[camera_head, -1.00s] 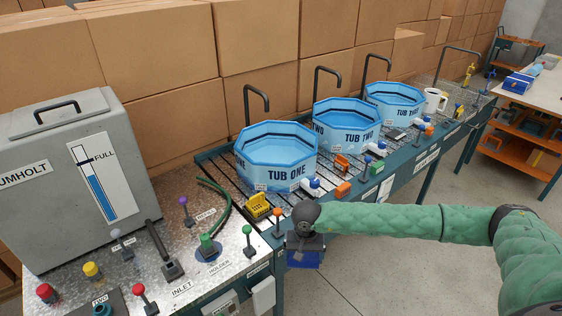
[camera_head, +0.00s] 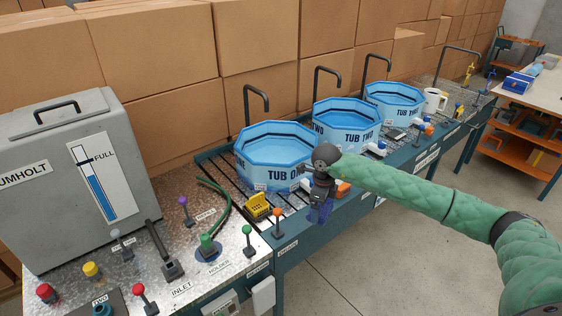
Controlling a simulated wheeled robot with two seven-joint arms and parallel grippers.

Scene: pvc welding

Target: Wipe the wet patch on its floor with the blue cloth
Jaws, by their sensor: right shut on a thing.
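My right gripper (camera_head: 321,200) is at the front edge of the bench, in front of tub one (camera_head: 277,155). It points down and is shut on the blue cloth (camera_head: 320,214), which shows as a small dark blue shape under it. The arm hides part of the tub's label and the fittings there. My left gripper is not in view. I cannot make out a wet patch in this view.
Tub two (camera_head: 346,125) and a third blue tub (camera_head: 394,103) stand farther along the slatted bench, with black taps behind. A grey tank (camera_head: 80,180) and several coloured levers are at left. A yellow block (camera_head: 259,206) sits near tub one. The concrete floor at right is clear.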

